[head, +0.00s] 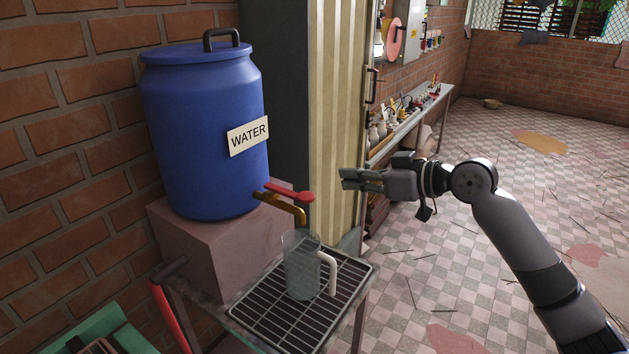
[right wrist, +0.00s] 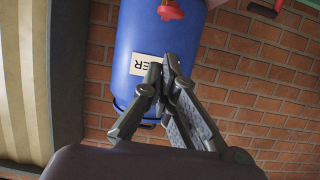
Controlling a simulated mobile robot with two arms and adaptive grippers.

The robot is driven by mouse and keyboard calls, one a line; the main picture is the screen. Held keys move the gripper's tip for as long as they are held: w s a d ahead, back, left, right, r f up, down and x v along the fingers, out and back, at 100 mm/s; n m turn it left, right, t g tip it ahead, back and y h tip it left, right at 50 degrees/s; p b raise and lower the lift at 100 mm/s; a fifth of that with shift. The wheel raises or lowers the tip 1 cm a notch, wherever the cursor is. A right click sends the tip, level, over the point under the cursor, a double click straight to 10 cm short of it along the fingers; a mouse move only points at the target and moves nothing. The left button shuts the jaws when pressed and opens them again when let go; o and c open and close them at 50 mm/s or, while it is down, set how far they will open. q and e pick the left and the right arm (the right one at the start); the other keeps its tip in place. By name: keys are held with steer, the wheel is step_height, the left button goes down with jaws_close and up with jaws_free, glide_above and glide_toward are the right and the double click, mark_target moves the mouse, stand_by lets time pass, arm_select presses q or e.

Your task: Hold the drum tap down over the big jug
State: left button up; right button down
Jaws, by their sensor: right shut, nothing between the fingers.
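A blue drum (head: 203,130) labelled WATER stands on a block at the left. Its tap has a brass spout (head: 283,207) and a red lever (head: 290,192) whose end sticks out to the right. A clear jug (head: 301,265) with a white handle stands upright on the rack, under the spout. My right gripper (head: 346,180) is shut and empty, to the right of the lever and a little higher in the picture, apart from it. In the right wrist view its fingertips (right wrist: 167,62) are together in front of the drum (right wrist: 155,45); the red lever (right wrist: 169,10) shows at the top edge. My left gripper is out of view.
The wire rack (head: 257,306) lies on a small stand in front of the drum's block (head: 190,250). A red-handled tool (head: 168,310) leans at the stand's left. The tiled floor at right is mostly open.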

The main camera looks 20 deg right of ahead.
step_height(320, 180, up, 2)
steer(key=shift+d+r, duration=0.1)
steer(key=shift+d, duration=0.05)
steer(key=p, duration=0.5)
glide_above(312, 196)
step_height(312, 196, down, 2)
steer(key=shift+f, duration=0.15)
step_height(312, 196, down, 3)
steer(key=shift+s+d, duration=0.1)
steer(key=shift+d, duration=0.05)
steer(key=shift+s+d+f+p, duration=0.1)
steer(key=shift+f+p, duration=0.25)
steer(key=shift+f, duration=0.35)
